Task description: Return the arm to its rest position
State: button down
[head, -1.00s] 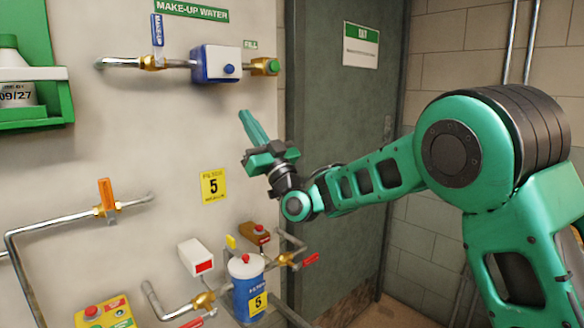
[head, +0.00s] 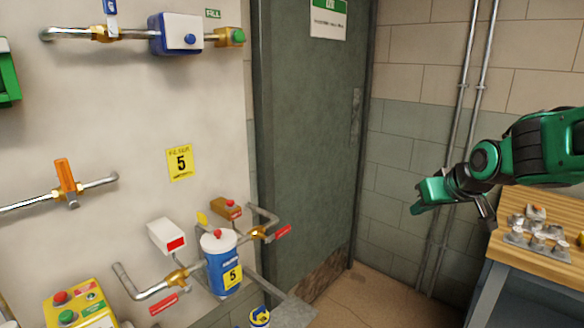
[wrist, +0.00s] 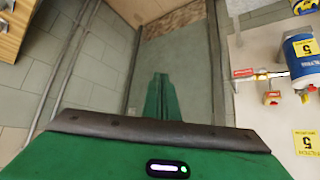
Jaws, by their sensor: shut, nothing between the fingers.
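My gripper (head: 418,199) is at the right of the head view, in the air in front of the block wall and left of the wooden bench. Its green fingers point left and slightly down and touch nothing. In the wrist view the fingers of my gripper (wrist: 161,98) are together with nothing between them, with the door and the floor beyond. My green arm reaches in from the right edge of the head view.
The wooden bench (head: 565,238) with a tray of metal parts (head: 537,232) is below my arm. The blue-and-white filter canister (head: 220,265), pipes and valves are on the left wall. The grey door (head: 310,130) stands between, with clear floor before it.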

jog(key=s+d+f+m+g, duration=0.2)
jog(key=s+d+f+g, duration=0.1)
jog(key=s, duration=0.8)
jog(key=s+d+f+m+g, duration=0.3)
jog(key=s, duration=0.8)
jog(key=s+d+f+m+g, duration=0.2)
jog(key=s+d+f+m, duration=0.1)
jog(key=s, duration=0.8)
jog(key=shift+s+d+g+h, duration=0.25)
jog(key=shift+s+g+h, duration=0.15)
jog(key=shift+f, duration=0.1)
